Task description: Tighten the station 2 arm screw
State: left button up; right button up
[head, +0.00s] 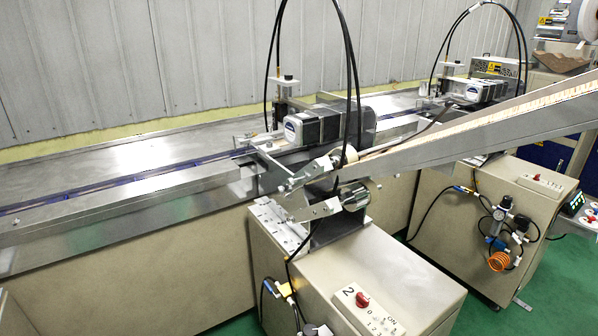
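Station 2 is the cream cabinet (345,265) marked "2" in the lower middle, with a red knob (362,299) on its top. A long inclined metal arm (470,143) slopes from the upper right down to a bracket and roller assembly (350,196) above this cabinet. Small rods and fittings show around the assembly, but I cannot tell which one is the arm screw or how tight it is. Neither of my grippers is in view.
A steel conveyor bed (110,212) with a blue belt runs along the wall. A motor block (318,126) and black looping cables stand by the assembly. A second cabinet (495,215) with hoses stands at right. Green floor (428,265) shows between the cabinets.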

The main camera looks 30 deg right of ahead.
aim_at(279, 189)
jog(key=l+z, duration=0.15)
jog(key=z, duration=0.8)
jog(key=i+j, duration=0.05)
